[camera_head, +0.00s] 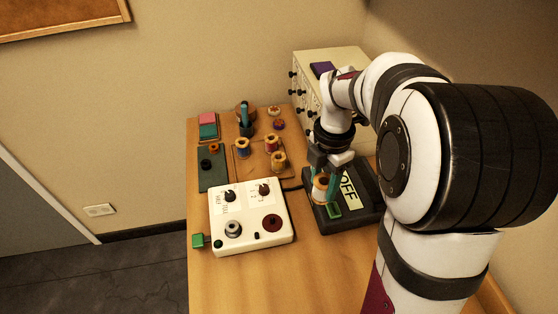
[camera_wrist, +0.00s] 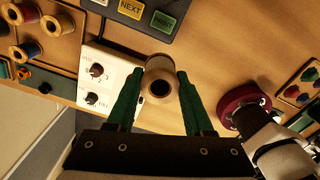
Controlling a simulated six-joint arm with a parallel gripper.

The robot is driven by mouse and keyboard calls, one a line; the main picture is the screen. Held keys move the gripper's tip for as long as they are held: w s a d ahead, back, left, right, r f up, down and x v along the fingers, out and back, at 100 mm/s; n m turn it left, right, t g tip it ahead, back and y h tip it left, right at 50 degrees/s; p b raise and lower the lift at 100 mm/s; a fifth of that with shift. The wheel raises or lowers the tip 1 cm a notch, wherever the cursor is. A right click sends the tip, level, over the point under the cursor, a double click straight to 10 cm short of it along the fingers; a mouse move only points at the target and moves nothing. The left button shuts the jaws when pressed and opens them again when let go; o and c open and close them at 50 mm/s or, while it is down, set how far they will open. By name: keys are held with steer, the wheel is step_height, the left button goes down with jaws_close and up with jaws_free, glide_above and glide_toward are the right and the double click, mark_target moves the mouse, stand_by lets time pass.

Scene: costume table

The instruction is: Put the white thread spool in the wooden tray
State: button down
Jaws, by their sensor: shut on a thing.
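The white thread spool (camera_wrist: 160,68) is between the green fingers of my gripper (camera_wrist: 160,95) in the wrist view, with its round end and dark hole facing the camera. In the head view the spool (camera_head: 319,190) looks pale with a tan rim, and my gripper (camera_head: 323,182) holds it in front of a black box. Whether the spool touches the box is unclear. The wooden tray (camera_head: 256,172) lies to the left, behind a white control box. Blue, red and yellow spools stand on it, and they also show at the wrist view's upper left.
The white control box (camera_head: 248,239) with knobs stands between the tray and the table's front. The black box (camera_head: 318,222) with a lettered panel is under my gripper. A drawer cabinet (camera_head: 312,62) stands at the back right.

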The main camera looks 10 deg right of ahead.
steer(key=w+a+f, duration=0.1)
steer(key=w+f, duration=0.1)
steer(key=w, duration=0.7)
steer(key=w+a+f, duration=0.2)
steer(key=w+f, duration=0.1)
steer(key=w, duration=0.6)
steer(key=w+a+f, duration=0.1)
steer(key=a+f, duration=0.1)
steer(key=a, duration=0.1)
steer(key=w+a+f, duration=0.2)
steer(key=a, duration=0.1)
steer(key=w+a+f, duration=0.2)
steer(key=a+f, duration=0.1)
steer(key=a, duration=0.1)
steer(key=shift+a+f, duration=0.2)
steer(key=shift+w+f, duration=0.1)
steer(key=shift+f, duration=1.7)
steer(key=shift+c, duration=1.4)
jaws_free()
steer(key=shift+f, duration=0.15)
